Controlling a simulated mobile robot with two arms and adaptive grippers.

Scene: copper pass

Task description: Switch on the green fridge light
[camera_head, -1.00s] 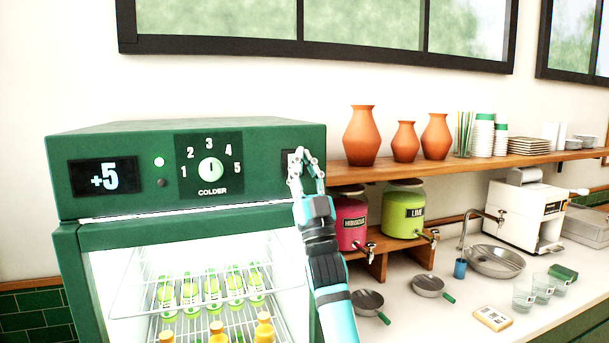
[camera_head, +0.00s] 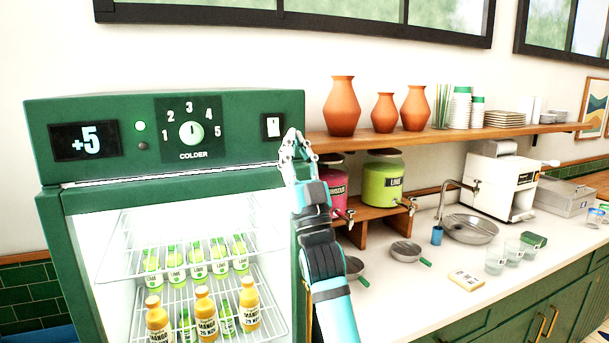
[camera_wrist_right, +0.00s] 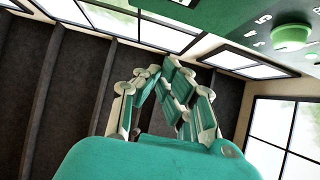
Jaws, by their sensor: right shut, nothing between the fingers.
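The green fridge (camera_head: 170,188) stands at the left with its inside brightly lit. On its top panel, a white rocker switch (camera_head: 273,126) in a dark plate sits near the right end. My right gripper (camera_head: 293,134) is shut and empty, just right of and slightly below the switch, which shows uncovered; contact with the panel cannot be told. In the right wrist view the closed fingers (camera_wrist_right: 155,72) point up, with the fridge's green dial (camera_wrist_right: 293,37) at upper right. My left gripper is out of view.
The panel also has a display reading +5 (camera_head: 86,142), a green indicator light (camera_head: 140,126) and a dial (camera_head: 191,133). A wooden shelf (camera_head: 345,140) with orange vases is at right, above pink and lime dispensers (camera_head: 383,186). Pans and glasses stand on the counter.

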